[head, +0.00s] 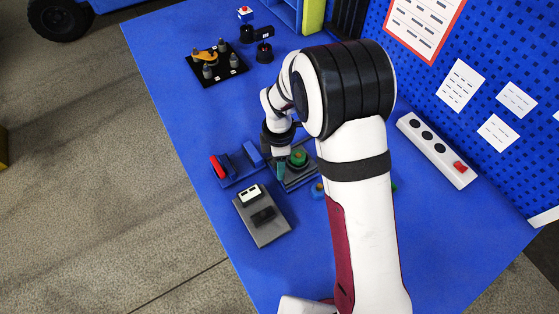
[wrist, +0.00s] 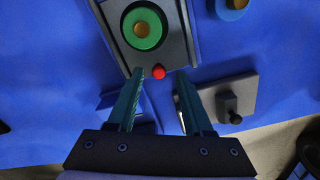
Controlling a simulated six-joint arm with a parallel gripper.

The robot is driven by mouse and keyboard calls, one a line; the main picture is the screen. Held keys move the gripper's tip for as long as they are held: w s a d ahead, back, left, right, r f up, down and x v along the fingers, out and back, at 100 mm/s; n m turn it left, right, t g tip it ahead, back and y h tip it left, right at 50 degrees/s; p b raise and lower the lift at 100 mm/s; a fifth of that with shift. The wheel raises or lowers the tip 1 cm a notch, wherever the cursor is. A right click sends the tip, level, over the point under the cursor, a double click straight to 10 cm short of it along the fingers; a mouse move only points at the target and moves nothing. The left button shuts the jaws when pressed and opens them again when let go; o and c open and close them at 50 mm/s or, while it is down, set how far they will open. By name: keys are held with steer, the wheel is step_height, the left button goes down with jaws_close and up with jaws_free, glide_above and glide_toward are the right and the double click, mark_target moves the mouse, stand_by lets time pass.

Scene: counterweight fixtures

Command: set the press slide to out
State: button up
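A grey rail fixture with a green disc, which looks like the press slide (head: 300,180), stands on the blue table below my wrist. In the wrist view, its grey plate (wrist: 118,28) bears the green disc (wrist: 128,30) with a tan centre, and a small red knob (wrist: 158,72) shows at its near end. My gripper (wrist: 159,76) is open, with its two teal fingers apart and the red knob showing between their tips. I cannot tell whether they touch it. In the head view, my gripper (head: 281,168) is partly hidden by my wrist.
A blue fixture with a red handle (head: 219,166) stands to the left. A grey box with white and black parts (head: 264,231) lies nearer. A black board with posts (head: 231,70) is at the back, and a white strip with a red switch (head: 438,150) at right.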

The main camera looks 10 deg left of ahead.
step_height(320, 180, up, 16)
stand_by(0.4)
steer(key=shift+f, duration=0.1)
steer(key=s+d+r+m, duration=0.4)
steer(key=s+d+m, duration=0.2)
steer(key=d+m, duration=0.25)
steer(key=s+d+m+y, duration=0.1)
steer(key=s+d+m, duration=0.3)
steer(key=s+m, duration=0.4)
steer(key=s+d+f+m, duration=0.1)
steer(key=s+d+m, duration=0.2)
steer(key=s+m, duration=0.5)
steer(key=m, duration=0.3)
steer(key=shift+s+d+y, duration=0.35)
steer(key=shift+y, duration=0.05)
